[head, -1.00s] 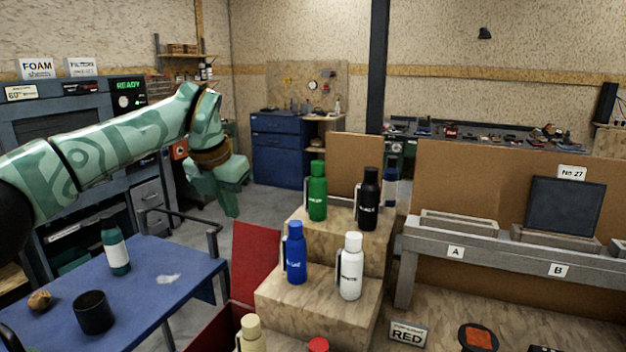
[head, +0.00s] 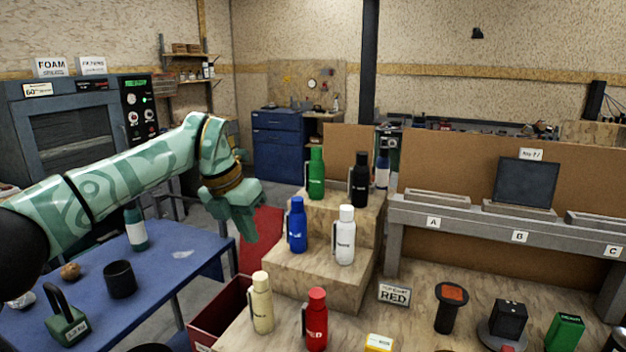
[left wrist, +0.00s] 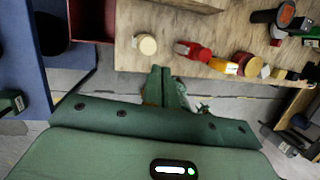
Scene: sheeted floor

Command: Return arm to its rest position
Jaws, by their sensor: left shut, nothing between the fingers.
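My left arm comes in from the left in the head view, green with a camouflage-like pattern. Its gripper (head: 246,222) hangs fingers-down in the air between the blue table (head: 200,262) and the stepped wooden stand (head: 290,268). The gripper is shut and holds nothing. In the left wrist view its closed green fingers (left wrist: 163,88) show against the floor, near the edge of the wooden surface (left wrist: 200,25). My right gripper shows in neither view.
Several bottles stand close right: blue (head: 297,225), white (head: 344,236), green (head: 316,174), black (head: 359,180), cream (head: 262,303), red (head: 315,320). A dark red bin (head: 215,310) lies below. The blue table holds a black cup (head: 120,279) and teal bottle (head: 136,230).

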